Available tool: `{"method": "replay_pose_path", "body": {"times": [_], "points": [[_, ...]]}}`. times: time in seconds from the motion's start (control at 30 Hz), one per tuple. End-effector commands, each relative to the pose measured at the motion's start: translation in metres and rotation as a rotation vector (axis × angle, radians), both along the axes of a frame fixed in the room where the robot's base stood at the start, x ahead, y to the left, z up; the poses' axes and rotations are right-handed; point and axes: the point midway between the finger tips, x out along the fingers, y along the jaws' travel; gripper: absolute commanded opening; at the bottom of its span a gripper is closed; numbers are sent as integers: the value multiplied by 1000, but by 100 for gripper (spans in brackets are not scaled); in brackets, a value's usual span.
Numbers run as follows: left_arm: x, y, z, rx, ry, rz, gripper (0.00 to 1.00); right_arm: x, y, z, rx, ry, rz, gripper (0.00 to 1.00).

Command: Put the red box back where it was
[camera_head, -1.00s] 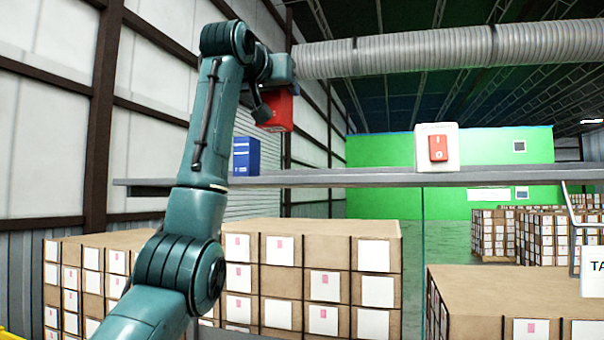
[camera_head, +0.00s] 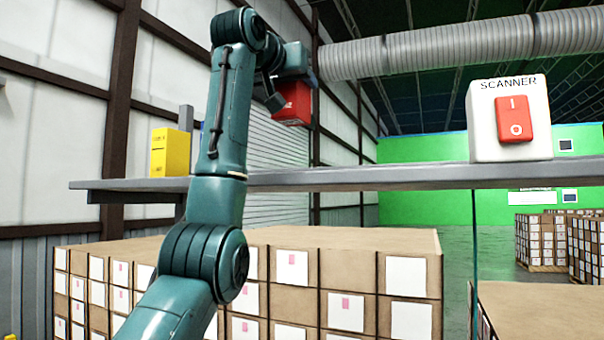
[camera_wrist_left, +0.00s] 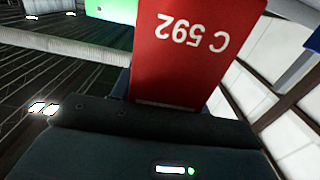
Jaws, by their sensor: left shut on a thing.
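The red box (camera_head: 292,104) is in my left gripper (camera_head: 280,91), held up in the air above the level of the grey shelf (camera_head: 350,177). In the left wrist view the red box (camera_wrist_left: 185,70) shows the upside-down marking "C 592". The dark body of my left gripper (camera_wrist_left: 150,120) covers its near end, so the fingertips are hidden there. The box is clear of the shelf in the picture. My right gripper is not in view.
A yellow box (camera_head: 170,153) stands on the shelf's left part. A white scanner (camera_head: 483,120) with a red switch stands on the right part. The shelf between my arm and the scanner looks clear. Stacked cartons (camera_head: 340,250) stand below.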

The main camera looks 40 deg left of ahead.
Motion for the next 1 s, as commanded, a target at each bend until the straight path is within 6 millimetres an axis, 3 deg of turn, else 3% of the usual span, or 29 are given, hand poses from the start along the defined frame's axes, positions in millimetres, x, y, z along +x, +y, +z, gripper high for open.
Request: {"method": "replay_pose_path", "body": {"times": [0.73, 1.0], "points": [[0, 1, -93, 0, 1, 2, 19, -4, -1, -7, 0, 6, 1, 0], [0, 0, -99, -2, -1, 0, 19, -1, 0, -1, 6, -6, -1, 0]]}}
